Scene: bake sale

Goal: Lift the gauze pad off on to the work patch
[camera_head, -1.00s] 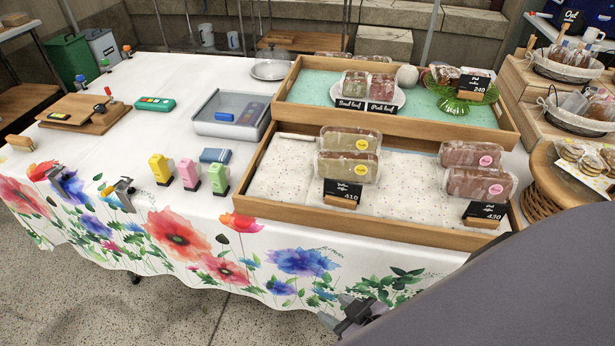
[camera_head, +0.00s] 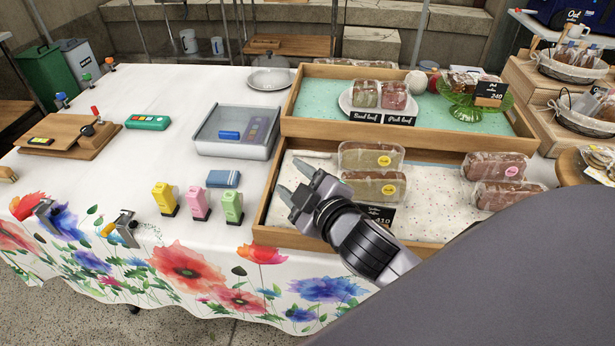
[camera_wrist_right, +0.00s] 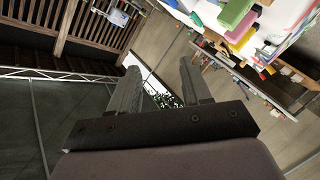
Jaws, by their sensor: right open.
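I cannot single out a gauze pad or a marked work patch for certain. A flat blue block (camera_head: 222,179) lies on the white cloth behind the pink and green upright pieces. A grey tray (camera_head: 231,149) behind it holds a small blue piece (camera_head: 229,135) and a purple-blue flat item. My right gripper (camera_head: 290,178) is open and empty, over the left part of the front wooden tray, right of the blue block. Its two fingers stand apart in the right wrist view (camera_wrist_right: 160,75), with nothing between them. My left gripper is not in view.
Yellow (camera_head: 164,198), pink (camera_head: 198,203) and green (camera_head: 232,206) upright pieces stand near the table's front. A wooden board (camera_head: 60,130) lies at left. The white cloth (camera_head: 110,165) is bare left of centre.

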